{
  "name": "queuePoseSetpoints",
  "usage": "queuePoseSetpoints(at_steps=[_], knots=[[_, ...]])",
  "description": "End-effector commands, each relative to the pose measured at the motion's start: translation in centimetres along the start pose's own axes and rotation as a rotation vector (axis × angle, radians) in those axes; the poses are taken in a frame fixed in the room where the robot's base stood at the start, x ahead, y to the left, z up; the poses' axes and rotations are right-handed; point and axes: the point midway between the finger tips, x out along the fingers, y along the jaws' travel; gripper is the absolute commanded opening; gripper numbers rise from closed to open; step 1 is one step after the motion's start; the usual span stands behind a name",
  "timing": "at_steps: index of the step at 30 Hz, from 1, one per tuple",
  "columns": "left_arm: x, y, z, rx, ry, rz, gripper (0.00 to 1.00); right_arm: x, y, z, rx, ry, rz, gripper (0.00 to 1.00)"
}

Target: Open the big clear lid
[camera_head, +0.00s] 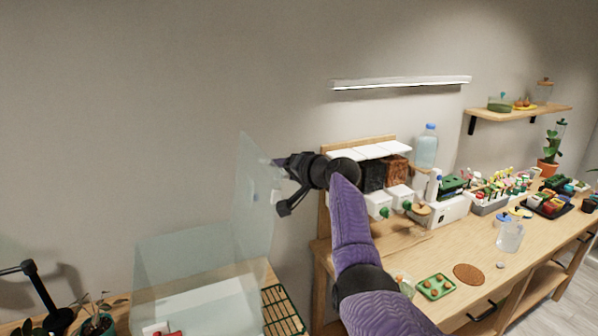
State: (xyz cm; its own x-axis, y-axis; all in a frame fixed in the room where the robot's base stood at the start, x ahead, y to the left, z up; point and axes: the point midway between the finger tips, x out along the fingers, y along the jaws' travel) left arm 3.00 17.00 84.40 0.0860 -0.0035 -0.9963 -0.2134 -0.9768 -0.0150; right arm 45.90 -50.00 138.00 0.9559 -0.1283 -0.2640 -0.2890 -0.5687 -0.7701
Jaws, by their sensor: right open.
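The big clear lid (254,190) stands raised, nearly upright, at the right side of a clear-walled box (195,258) at the lower left. My right gripper (279,186) is open, with its fingers pointing left at the lid's right side. The fingertips are very close to the lid; I cannot tell whether they touch it. Nothing shows between the fingers. The lower part of the box is cut off by the bottom edge of the view. My left gripper is not in view.
A green grid rack (283,312) lies just right of the box. Right of my arm, a wooden workbench (432,252) holds jars, a green tray (436,287), a brown round mat (468,273) and a clear jug (510,236). A black lamp-like thing (32,275) and a small plant (97,322) are at left.

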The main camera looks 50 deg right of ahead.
Motion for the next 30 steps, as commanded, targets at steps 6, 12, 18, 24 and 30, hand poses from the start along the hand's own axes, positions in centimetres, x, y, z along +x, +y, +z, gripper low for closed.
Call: queuePoseSetpoints(at_steps=[6,12,18,24,30], knots=[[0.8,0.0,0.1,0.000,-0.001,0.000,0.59,-3.8,0.2,0.2,-0.006,0.001,0.002,0.53],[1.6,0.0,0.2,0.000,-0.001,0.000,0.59,-7.0,0.2,0.1,-0.003,-0.001,0.002,0.53],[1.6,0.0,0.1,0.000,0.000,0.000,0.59,-7.9,0.0,0.1,-0.001,-0.003,0.001,0.53],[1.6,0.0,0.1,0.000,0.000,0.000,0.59,-7.8,0.0,0.1,-0.001,-0.003,0.001,0.53],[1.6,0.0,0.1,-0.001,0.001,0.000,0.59,-7.8,0.0,0.1,-0.001,-0.003,0.001,0.53]])
